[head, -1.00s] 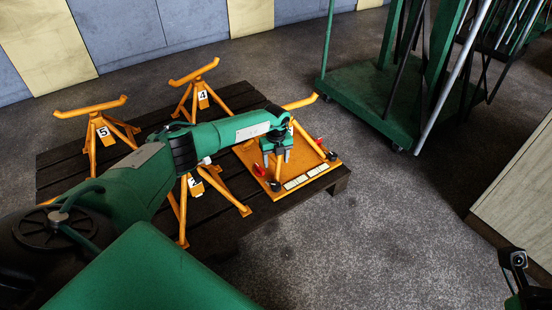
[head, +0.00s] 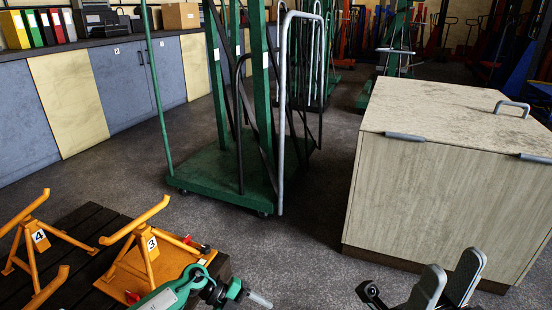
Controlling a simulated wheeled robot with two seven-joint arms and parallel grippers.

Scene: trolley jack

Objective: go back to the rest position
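My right gripper (head: 448,280) is at the bottom right, in front of the wooden cabinet. Its two grey fingers point up and stand apart with nothing between them. My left gripper (head: 248,294) is at the bottom edge, left of centre, beside the orange base plate. One pale finger shows, pointing right; the rest of the gripper is hard to make out, and no object shows in it. Orange stand 3 (head: 149,246) is on the orange plate (head: 180,262), and orange stand 4 (head: 37,238) is on the dark pallet (head: 92,224) to its left.
A wooden cabinet (head: 440,195) with a grey handle stands at the right, close behind my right gripper. A green wheeled trolley (head: 225,178) with tall posts stands in the middle. Grey and yellow cupboards (head: 125,85) line the left wall. Grey floor lies clear between pallet and cabinet.

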